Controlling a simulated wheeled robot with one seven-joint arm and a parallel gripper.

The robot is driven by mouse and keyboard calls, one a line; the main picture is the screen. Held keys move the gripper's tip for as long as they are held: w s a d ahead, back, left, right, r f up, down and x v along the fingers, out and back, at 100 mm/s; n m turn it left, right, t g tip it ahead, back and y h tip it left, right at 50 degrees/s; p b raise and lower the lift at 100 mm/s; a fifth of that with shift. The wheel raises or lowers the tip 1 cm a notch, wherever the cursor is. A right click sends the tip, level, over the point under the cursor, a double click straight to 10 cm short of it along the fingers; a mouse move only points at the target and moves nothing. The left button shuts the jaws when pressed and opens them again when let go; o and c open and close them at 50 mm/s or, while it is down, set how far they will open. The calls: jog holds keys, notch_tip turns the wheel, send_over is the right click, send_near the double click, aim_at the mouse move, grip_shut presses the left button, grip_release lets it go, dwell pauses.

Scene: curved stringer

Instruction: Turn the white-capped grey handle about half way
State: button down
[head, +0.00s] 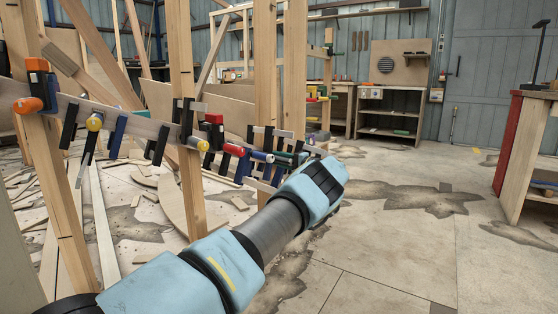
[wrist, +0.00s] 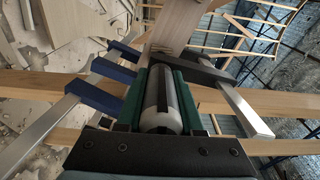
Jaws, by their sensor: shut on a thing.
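The white-capped grey handle (wrist: 160,115) lies lengthwise between the fingers of my gripper (wrist: 165,78) in the wrist view, its pale rounded end towards the dark palm. The green-padded fingers are shut on its two sides. A dark bar lies beyond the handle, by a flat metal bar (wrist: 240,108). In the head view my blue arm reaches to the right end of the clamp row, and its end hides the handle and the fingers there.
Clamps with orange (head: 30,105), yellow (head: 94,123), red and blue handles line a curved wooden strip (head: 140,126) on upright posts (head: 187,100). Blue-ended clamps (wrist: 95,95) sit close left of my gripper in the wrist view. Wood scraps litter the floor; open floor lies right.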

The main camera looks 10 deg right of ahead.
jog(key=shift+d, duration=0.15)
jog(key=c, duration=0.5)
grip_release()
jog(key=shift+c, duration=0.2)
jog(key=shift+s, duration=0.1)
jog(key=p+v, duration=0.2)
jog(key=v, duration=0.8)
jog(key=shift+s+d+p, duration=0.2)
jog(key=shift+s+p, duration=0.05)
jog(key=shift+p, duration=0.1)
jog(key=b+v, duration=0.1)
jog(key=v, duration=0.6)
jog(key=shift+s, duration=0.15)
